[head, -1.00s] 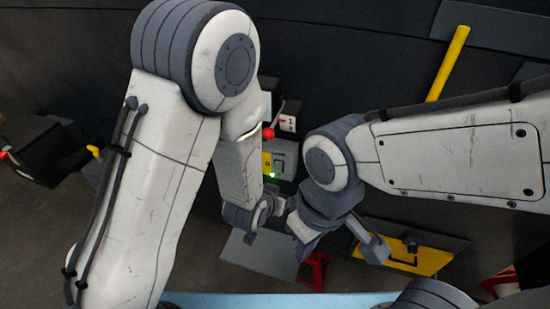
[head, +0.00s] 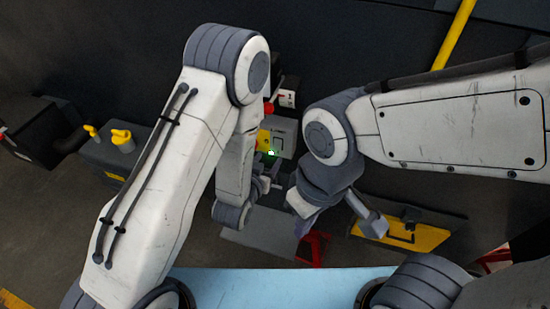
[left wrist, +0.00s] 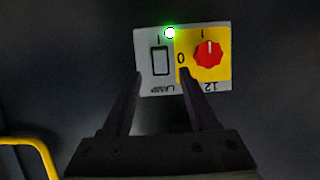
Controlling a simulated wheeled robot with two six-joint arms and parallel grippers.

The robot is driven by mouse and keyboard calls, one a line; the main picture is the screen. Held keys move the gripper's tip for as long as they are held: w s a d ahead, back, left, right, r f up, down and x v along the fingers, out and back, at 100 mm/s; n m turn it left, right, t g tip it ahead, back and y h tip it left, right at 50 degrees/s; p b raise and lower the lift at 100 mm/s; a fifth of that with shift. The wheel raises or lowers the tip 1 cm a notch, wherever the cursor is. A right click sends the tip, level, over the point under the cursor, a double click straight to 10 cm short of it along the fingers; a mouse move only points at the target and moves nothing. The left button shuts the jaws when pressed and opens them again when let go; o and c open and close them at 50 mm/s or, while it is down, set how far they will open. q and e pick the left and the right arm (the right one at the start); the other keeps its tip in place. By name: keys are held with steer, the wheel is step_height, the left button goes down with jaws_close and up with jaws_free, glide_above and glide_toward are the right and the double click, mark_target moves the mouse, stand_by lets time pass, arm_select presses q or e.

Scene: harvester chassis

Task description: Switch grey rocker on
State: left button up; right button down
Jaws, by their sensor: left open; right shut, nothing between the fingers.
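The control panel (head: 284,131) has a grey half and a yellow half in the left wrist view. The grey rocker (left wrist: 160,60) is a pale upright rectangle in a dark frame, beside the upside-down word LAMP. A green light (left wrist: 170,33) glows at the panel's edge; it also shows in the head view (head: 271,153). My left gripper (left wrist: 160,73) is open, its fingers pointing at the panel, with the rocker seen between them. Whether it touches the panel cannot be told. My right gripper (head: 302,222) is shut and empty, lower and right of the panel.
A red knob (left wrist: 208,53) sits on the panel's yellow half, close to the right finger. A red-tipped lever (head: 268,107) stands just above the panel. A black-and-yellow case (head: 425,232) lies right, and a grey box with yellow handles (head: 121,140) stands left.

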mark_target(277, 148)
arm_select(q)
steer(key=b+x, duration=0.1)
steer(key=x, duration=0.4)
steer(key=shift+w, duration=0.2)
steer(key=shift+x, duration=0.9)
arm_select(e)
steer(key=shift+f, duration=0.8)
arm_select(q)
steer(key=shift+f, duration=0.1)
